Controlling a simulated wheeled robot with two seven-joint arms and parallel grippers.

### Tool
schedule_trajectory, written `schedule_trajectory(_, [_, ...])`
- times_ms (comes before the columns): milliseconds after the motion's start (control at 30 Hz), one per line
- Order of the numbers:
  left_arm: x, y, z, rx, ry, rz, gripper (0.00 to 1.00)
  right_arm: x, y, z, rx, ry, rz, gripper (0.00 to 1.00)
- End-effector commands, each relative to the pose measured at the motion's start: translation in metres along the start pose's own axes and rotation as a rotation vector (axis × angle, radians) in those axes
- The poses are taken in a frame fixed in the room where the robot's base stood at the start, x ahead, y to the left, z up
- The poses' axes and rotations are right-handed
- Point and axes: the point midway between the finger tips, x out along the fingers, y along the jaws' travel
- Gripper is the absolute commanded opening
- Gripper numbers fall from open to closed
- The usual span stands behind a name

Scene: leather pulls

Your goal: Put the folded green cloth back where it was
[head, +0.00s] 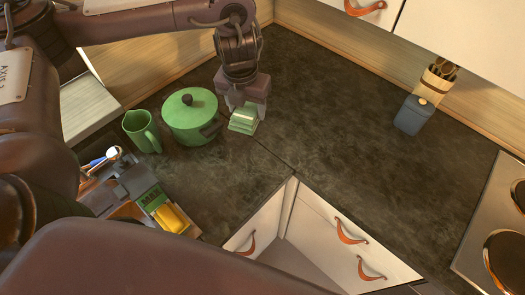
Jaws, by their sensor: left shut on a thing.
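The folded green cloth (243,121) is light green with layered edges. It is at the counter's left part, just right of the green pot. My left gripper (244,104) points down from above and is shut on the cloth's back part. The gripper hides that part of the cloth. The cloth is at or very near the counter top; I cannot tell whether it rests on it. My right gripper is not in view.
A yellow sponge (170,217) is at the lower left. A blue-grey canister (413,115) and a stove (500,225) are right. The dark counter (330,130) between is clear.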

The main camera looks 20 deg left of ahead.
Motion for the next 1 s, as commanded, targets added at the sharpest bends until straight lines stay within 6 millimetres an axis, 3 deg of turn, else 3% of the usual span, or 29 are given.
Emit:
schedule_trajectory(167, [0.025, 0.000, -0.007, 0.024, 0.010, -0.001, 0.37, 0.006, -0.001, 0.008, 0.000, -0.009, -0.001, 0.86])
schedule_trajectory(367, [0.071, -0.001, -0.013, 0.021, 0.011, -0.003, 0.37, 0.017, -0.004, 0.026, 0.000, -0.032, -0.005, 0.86])
schedule_trajectory(700, [0.144, 0.000, -0.022, 0.020, 0.008, -0.002, 0.37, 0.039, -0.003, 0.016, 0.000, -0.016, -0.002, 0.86])
schedule_trajectory(1000, [0.172, 0.000, -0.025, 0.020, 0.006, -0.001, 0.37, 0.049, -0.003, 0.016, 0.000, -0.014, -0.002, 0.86])
